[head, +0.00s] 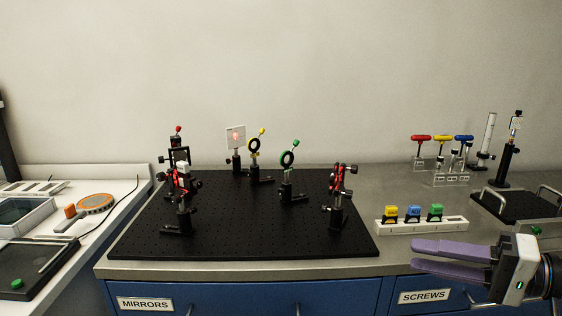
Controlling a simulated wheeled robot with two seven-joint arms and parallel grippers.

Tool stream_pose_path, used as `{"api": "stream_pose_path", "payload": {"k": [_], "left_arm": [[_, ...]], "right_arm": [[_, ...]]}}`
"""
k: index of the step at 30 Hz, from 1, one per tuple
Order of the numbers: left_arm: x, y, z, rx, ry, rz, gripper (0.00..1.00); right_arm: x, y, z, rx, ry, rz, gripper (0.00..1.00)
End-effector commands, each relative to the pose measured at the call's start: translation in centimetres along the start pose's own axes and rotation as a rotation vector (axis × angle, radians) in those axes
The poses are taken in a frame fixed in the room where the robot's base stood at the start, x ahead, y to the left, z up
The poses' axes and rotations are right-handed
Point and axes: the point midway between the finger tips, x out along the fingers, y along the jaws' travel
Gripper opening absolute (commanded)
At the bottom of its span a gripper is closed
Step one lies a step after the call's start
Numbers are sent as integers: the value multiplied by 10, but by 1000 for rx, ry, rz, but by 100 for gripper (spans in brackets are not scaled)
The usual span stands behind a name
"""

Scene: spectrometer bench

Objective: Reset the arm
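My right gripper (450,260) comes in from the lower right, in front of the bench's front edge. Its two purple fingers point left and stand apart, with a gap between them and nothing held. My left gripper is not in view. The black optical breadboard (245,238) lies on the bench to the left of my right gripper, with several optic mounts standing on it.
A white strip (455,222) with yellow, blue and green blocks lies just behind my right gripper. T-handled drivers (421,138) stand farther back. A black tray with metal handles (505,209) is at the right. Drawers marked MIRRORS (145,304) and SCREWS (424,296) are below.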

Motion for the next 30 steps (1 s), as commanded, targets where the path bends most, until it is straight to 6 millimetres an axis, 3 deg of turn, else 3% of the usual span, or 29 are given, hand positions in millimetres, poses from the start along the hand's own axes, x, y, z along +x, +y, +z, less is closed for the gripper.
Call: {"api": "stream_pose_path", "payload": {"k": [5, 10, 15, 18, 21, 24, 27, 30], "left_arm": [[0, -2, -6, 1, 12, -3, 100], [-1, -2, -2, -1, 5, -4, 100], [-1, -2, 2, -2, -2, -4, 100], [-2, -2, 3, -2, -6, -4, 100], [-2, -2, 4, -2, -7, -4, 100], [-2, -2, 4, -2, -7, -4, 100], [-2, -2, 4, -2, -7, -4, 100], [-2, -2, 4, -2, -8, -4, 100]], "right_arm": [[19, 63, 22, 1, 32, 123, 32], [37, 149, 66, -31, 64, 301, 32], [44, 250, 149, -148, 76, 550, 32], [40, 291, 204, -261, 63, 683, 32], [34, 314, 257, -392, 39, 790, 32], [28, 321, 300, -521, 11, 864, 32], [24, 319, 329, -627, -14, 908, 32], [22, 315, 346, -701, -30, 931, 32]]}}
